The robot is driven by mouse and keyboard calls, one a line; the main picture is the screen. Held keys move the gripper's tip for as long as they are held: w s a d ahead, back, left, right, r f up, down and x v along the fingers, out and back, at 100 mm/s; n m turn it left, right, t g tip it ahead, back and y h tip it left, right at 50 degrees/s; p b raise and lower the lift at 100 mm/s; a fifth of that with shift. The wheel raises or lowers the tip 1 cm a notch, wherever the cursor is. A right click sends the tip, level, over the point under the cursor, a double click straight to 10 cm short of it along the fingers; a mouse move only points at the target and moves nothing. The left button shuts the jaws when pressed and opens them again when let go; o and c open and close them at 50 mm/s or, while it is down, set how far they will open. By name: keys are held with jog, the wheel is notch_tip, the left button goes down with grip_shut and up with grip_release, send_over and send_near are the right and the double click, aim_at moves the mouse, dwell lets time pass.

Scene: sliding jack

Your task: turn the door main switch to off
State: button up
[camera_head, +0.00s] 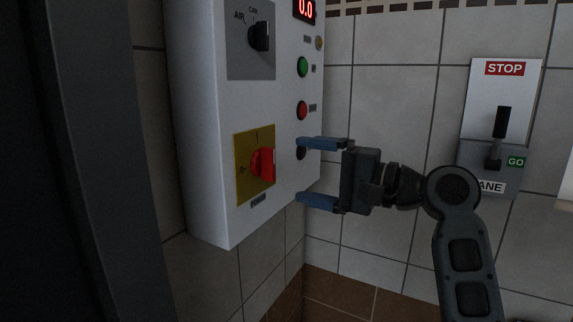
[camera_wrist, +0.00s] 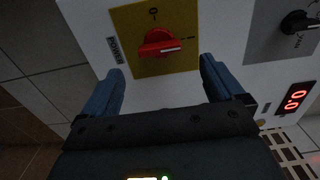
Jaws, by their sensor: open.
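The main switch is a red rotary knob (camera_head: 263,165) on a yellow plate (camera_head: 243,187), low on the front of a white control box (camera_head: 212,190). A label reading POWER (camera_head: 258,200) sits below the plate. In the wrist view the red knob (camera_wrist: 158,44) lies ahead, between the lines of the two fingers, with its pointer toward the right and an O mark above it. My gripper (camera_head: 312,172) has blue fingers spread apart, at the right of the knob and not touching it. It is empty; the fingers also show in the wrist view (camera_wrist: 160,85).
Above the knob is a black AIR/CAR selector (camera_head: 259,37) on a grey plate. A green button (camera_head: 302,67), a red button (camera_head: 302,110) and a red display (camera_head: 306,9) are on the box. A lever panel marked STOP and GO (camera_head: 489,150) hangs on the tiled wall at right.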

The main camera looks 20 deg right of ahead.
aim_at(274, 166)
jog(key=x, duration=0.7)
jog(key=shift+a, duration=0.1)
jog(key=shift+f, duration=0.1)
jog(key=c, duration=1)
jog(key=shift+c, duration=0.2)
